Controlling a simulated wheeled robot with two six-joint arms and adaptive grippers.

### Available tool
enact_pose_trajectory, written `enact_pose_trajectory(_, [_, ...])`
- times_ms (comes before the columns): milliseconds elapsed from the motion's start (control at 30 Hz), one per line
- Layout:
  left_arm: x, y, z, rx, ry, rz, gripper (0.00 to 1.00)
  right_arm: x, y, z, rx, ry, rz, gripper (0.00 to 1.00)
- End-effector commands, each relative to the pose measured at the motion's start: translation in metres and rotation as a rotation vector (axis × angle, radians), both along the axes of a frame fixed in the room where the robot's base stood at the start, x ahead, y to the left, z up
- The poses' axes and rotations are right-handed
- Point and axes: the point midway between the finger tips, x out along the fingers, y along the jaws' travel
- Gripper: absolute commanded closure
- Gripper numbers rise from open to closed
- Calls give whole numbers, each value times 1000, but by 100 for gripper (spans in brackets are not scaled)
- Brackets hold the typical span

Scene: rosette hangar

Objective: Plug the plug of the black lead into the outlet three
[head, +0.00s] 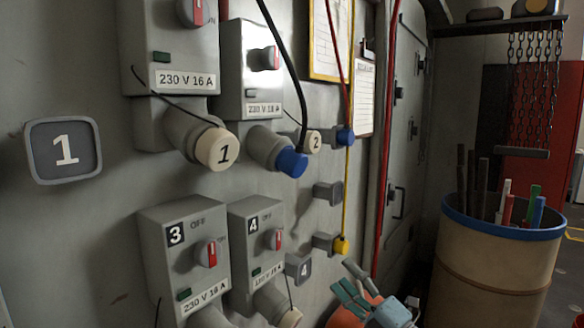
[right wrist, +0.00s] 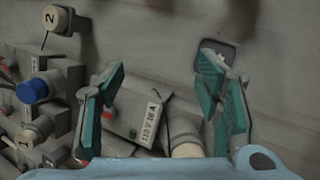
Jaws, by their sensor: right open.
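The black lead (head: 292,72) hangs from the top in the head view and ends at a blue plug (head: 291,162). That plug sits at the socket under the upper right box, next to the cream cap marked 2 (head: 314,141). Outlet three (head: 172,256) is the lower left grey box marked 3; its socket (head: 206,318) is cut off by the bottom edge. My right gripper (head: 358,290) is open and empty, low and right of the boxes. Its teal fingers (right wrist: 160,98) are spread in the right wrist view, with a labelled box (right wrist: 134,118) behind them. My left gripper is not in view.
Outlet four (head: 256,240) stands right of outlet three. A red lead (head: 338,60) and a yellow lead (head: 349,170) end at plugs on wall holders. A barrel (head: 490,270) with rods stands right. A wrist-view blue fitting (right wrist: 33,91) is at left.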

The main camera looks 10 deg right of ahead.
Motion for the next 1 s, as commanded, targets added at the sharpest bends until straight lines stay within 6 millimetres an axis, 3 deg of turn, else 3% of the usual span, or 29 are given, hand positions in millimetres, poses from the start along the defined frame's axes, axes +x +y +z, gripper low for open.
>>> enact_pose_trajectory(33, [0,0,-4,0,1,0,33,-5,7,25,-75,-75,12,42])
enact_pose_trajectory(200, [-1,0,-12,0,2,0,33,-34,37,111,-398,-349,15,42])
enact_pose_trajectory(300, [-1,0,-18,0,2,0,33,-58,51,157,-622,-515,-30,42])
enact_pose_trajectory(433, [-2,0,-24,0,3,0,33,-87,59,201,-880,-683,-137,42])
enact_pose_trajectory(600, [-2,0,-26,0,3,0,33,-106,58,229,-1048,-773,-245,42])
enact_pose_trajectory(1000, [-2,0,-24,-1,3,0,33,-106,59,233,-1062,-780,-257,42])
